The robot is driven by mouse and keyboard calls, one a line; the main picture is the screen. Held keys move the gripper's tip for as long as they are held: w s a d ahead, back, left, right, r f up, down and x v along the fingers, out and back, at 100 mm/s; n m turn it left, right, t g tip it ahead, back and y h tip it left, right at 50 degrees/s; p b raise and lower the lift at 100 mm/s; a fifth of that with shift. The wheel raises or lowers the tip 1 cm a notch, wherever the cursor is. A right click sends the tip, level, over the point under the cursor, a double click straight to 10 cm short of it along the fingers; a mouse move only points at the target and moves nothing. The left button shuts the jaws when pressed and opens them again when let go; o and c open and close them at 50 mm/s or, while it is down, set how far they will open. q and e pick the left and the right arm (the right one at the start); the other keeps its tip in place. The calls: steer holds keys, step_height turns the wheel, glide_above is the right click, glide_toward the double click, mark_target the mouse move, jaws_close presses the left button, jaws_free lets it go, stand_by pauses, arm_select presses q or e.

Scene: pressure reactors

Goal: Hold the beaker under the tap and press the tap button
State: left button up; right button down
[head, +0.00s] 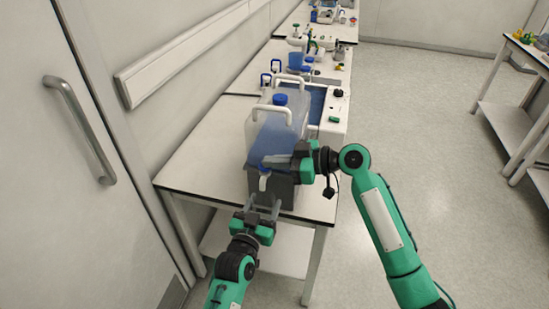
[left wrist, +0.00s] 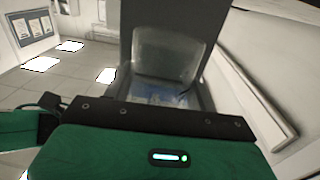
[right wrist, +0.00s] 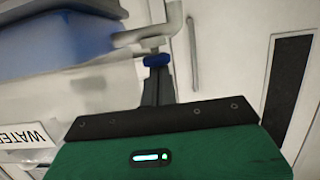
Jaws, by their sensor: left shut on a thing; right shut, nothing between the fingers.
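A clear beaker (left wrist: 165,55) is held between the fingers of my left gripper (head: 262,204); its outline is faint in the head view. It is at the front of the grey stand, below the white tap (head: 264,182) of the water container (head: 262,132). My right gripper (head: 272,160) is shut and empty, its fingers just above the tap. In the right wrist view its fingertips (right wrist: 157,80) are right by the blue tap button (right wrist: 157,60); I cannot tell whether they touch. No water stream is visible.
The container stands on a dark grey stand (head: 286,188) at the near end of the white table (head: 207,165). A white device (head: 334,118) is behind it to the right. Open floor (head: 430,130) lies right; a wall and door (head: 40,180) lie left.

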steer(key=shift+s+f, duration=0.15)
steer(key=shift+f, duration=0.8)
arm_select(q)
steer(key=shift+s, duration=0.1)
arm_select(e)
steer(key=shift+f, duration=0.2)
stand_by(0.6)
stand_by(2.6)
arm_select(q)
steer(key=shift+w, duration=0.2)
steer(key=shift+s, duration=0.1)
arm_select(e)
steer(key=s+d+r, duration=0.3)
steer(key=d+r, duration=0.4)
steer(key=d, duration=0.2)
steer(key=shift+d+r, duration=0.15)
steer(key=shift+r, duration=0.1)
